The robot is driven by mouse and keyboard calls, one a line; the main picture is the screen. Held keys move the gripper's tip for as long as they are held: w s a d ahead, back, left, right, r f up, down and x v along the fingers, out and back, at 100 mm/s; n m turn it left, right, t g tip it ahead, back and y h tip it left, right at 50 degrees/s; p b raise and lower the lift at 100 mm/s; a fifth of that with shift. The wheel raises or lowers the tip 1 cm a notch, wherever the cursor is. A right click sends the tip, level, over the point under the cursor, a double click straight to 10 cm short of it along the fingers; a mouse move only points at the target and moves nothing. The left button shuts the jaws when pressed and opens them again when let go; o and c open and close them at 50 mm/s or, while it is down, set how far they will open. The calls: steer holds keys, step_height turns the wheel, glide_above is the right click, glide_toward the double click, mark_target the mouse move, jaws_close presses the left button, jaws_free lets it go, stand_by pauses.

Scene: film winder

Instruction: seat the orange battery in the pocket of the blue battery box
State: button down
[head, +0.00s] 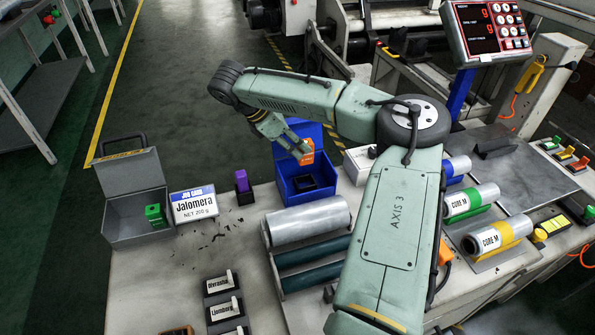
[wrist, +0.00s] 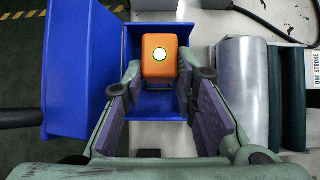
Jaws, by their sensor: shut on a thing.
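The orange battery (head: 307,152) is held in my gripper (head: 301,150), above the blue battery box (head: 283,183). In the wrist view the battery (wrist: 160,57) sits between the two fingers of my gripper (wrist: 160,80), with a round green-ringed white spot on the face toward the camera. The blue box (wrist: 133,40) lies around and behind the battery in that view, its raised lid (wrist: 80,70) to the left. In the head view a dark pocket (head: 304,183) shows in the box below the battery. How high the battery is above the pocket I cannot tell exactly.
A purple object (head: 242,181) and a Jalomera card (head: 194,204) stand left of the box. An open grey case (head: 130,195) holds a green battery-like block (head: 155,213). A metal roller (head: 308,220) lies in front of the box. A white box (head: 358,162) stands close on its right.

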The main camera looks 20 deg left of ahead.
step_height(320, 180, down, 11)
steer(key=shift+r+p, duration=0.2)
steer(key=shift+p, duration=0.7)
steer(key=c, duration=1.3)
jaws_free()
steer(key=b+v, duration=0.2)
steer(key=v, duration=1)
